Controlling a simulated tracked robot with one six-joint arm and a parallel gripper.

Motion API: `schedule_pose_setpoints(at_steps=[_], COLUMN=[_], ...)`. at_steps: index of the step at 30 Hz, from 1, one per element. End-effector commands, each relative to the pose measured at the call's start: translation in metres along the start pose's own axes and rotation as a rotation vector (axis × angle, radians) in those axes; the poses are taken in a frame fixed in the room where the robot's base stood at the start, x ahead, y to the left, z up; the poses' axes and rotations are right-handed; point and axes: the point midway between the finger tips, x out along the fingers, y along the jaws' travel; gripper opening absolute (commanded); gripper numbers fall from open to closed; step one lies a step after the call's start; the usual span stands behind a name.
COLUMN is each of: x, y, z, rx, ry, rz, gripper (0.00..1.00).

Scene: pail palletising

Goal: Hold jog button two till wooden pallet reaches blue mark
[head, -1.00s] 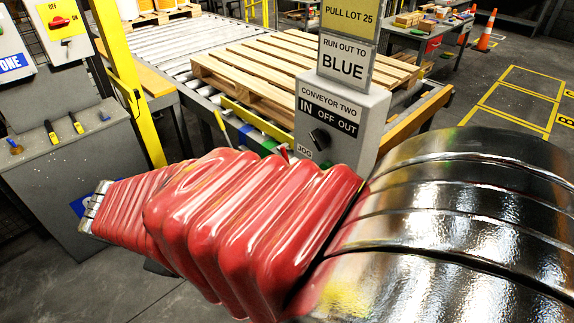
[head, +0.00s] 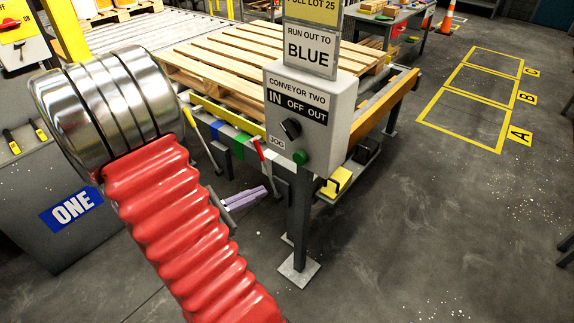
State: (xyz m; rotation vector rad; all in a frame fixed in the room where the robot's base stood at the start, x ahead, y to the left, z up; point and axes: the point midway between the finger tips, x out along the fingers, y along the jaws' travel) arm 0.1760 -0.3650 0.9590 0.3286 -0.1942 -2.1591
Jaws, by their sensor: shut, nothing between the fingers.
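The wooden pallet (head: 215,62) lies on the roller conveyor behind the control box (head: 315,105) marked CONVEYOR TWO. The box carries a black selector knob (head: 290,128), a JOG label and a round green button (head: 300,157). A blue mark (head: 217,129) sits on the conveyor's near rail, beside white and green bands. The pallet's near edge is behind the yellow bar there; I cannot tell its exact offset from the mark. My gripper (head: 264,190), with pale lavender fingers, is shut and empty, below and left of the button and apart from it. My red bellows sleeve hides its wrist.
A red-handled lever (head: 259,150) stands on the rail close to the box. The box's post (head: 299,220) rises from a floor plate. A blue ONE sign (head: 71,209) is on the left cabinet. Open floor with yellow bays (head: 470,95) lies right.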

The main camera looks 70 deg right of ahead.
Motion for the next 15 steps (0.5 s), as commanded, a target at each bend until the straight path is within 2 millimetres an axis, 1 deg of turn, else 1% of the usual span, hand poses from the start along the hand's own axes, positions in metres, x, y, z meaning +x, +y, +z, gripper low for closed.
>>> schedule_pose_setpoints(at_steps=[1, 3, 7, 12, 15], x=[0.008, 0.017, 0.032, 0.042, 0.044], y=[0.001, 0.006, 0.013, 0.018, 0.019], z=[-0.005, -0.013, -0.027, -0.042, -0.046], rx=[-0.043, -0.097, -0.189, -0.263, -0.279], ry=[-0.026, -0.057, -0.103, -0.131, -0.136], rz=[0.018, 0.055, 0.122, 0.183, 0.199], gripper=[0.00, 0.00, 0.00, 0.00, 0.00])
